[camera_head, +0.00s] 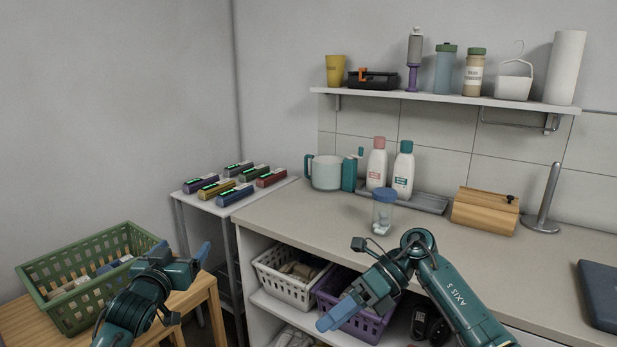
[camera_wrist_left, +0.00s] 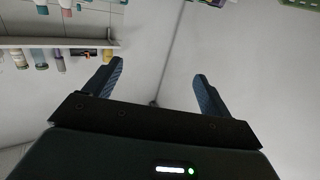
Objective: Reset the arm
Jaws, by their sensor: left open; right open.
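My left gripper (camera_head: 184,250) is raised beside the green basket at the lower left, with its blue fingers pointing up. In the left wrist view its two fingers (camera_wrist_left: 158,70) stand wide apart with nothing between them. My right gripper (camera_head: 335,318) hangs in front of the counter, before the shelf with the baskets, its blue fingers pointing down and left. I see nothing held in it. Its arm bends at an elbow near the counter's front edge.
A green basket (camera_head: 45,275) sits on a wooden stool (camera_head: 195,300). A white side table (camera_head: 190,205) holds several small coloured boxes. A purple basket (camera_head: 365,325) is below.

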